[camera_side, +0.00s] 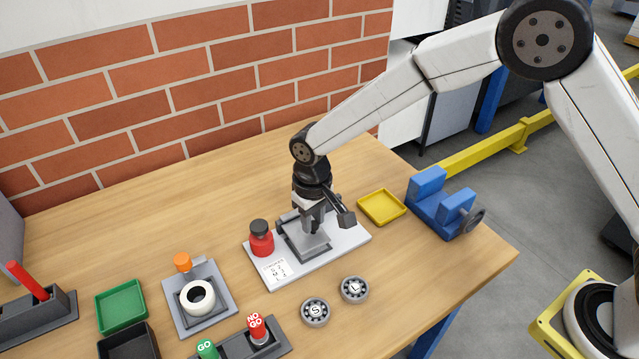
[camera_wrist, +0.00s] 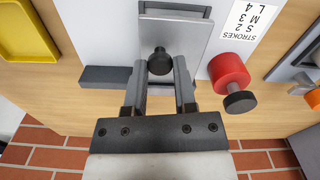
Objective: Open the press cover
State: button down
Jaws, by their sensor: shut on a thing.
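The press is a white base plate (camera_side: 345,244) with a grey metal press on it. Its grey cover (camera_wrist: 174,38) shows in the wrist view as a flat plate with a black knob (camera_wrist: 160,62) at its near edge. My gripper (camera_side: 311,226) is low over the press in the side view. In the wrist view, my gripper's fingers (camera_wrist: 160,72) stand on both sides of the knob and are shut on it. The fingers and wrist hide part of the cover in the side view. I cannot tell how far the cover is raised.
A red cylinder with a black cap (camera_side: 261,242) stands close left of the press, by a strokes label (camera_side: 276,270). A yellow tray (camera_side: 381,206) and blue vise (camera_side: 440,204) are right. Two round parts marked S (camera_side: 315,311) and L (camera_side: 354,289) lie in front.

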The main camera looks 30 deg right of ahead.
jog(key=d, duration=0.7)
jog(key=shift+d, duration=0.35)
jog(key=shift+c, duration=2)
grip_release()
notch_tip(320, 180, up, 8)
